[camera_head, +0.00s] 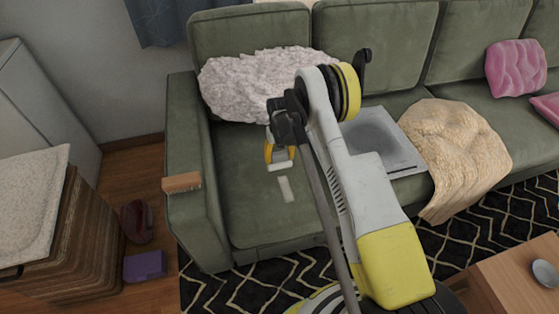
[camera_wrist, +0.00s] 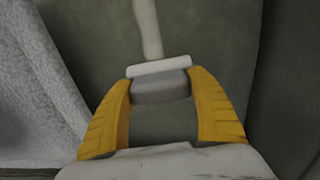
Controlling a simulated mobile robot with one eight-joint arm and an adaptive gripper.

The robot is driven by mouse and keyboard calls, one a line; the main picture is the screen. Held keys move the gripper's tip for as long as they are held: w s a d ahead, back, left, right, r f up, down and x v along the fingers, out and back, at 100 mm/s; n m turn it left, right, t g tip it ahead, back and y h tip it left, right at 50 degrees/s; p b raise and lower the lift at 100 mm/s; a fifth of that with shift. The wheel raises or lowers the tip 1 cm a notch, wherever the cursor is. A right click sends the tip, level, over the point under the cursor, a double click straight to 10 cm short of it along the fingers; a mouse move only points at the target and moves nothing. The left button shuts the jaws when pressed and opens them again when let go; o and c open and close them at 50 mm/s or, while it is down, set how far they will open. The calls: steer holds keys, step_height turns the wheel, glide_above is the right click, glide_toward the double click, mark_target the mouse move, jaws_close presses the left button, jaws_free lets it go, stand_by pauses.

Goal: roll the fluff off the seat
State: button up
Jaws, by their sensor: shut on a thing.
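My gripper (camera_head: 279,154) is over the left seat of the green sofa, with its yellow fingers pointing down. In the wrist view my gripper (camera_wrist: 160,86) is shut on the grey handle block of a lint roller. The white roller (camera_wrist: 159,66) lies across just beyond the fingertips; it also shows below the fingers in the head view (camera_head: 281,166). A pale strip, seemingly the fluff (camera_head: 286,189), lies on the green seat (camera_head: 250,200) just in front of the roller. In the wrist view the fluff (camera_wrist: 148,28) runs up from the roller's edge; I cannot tell whether they touch.
A fluffy whitish cushion (camera_head: 235,85) leans at the seat's back left. A grey flat panel (camera_head: 385,125) and a beige throw (camera_head: 455,150) lie to the right. The sofa arm (camera_head: 205,215), holding a wooden block (camera_head: 182,182), bounds the left.

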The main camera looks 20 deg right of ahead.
steer(key=shift+r+p, duration=0.35)
steer(key=shift+r, duration=0.85)
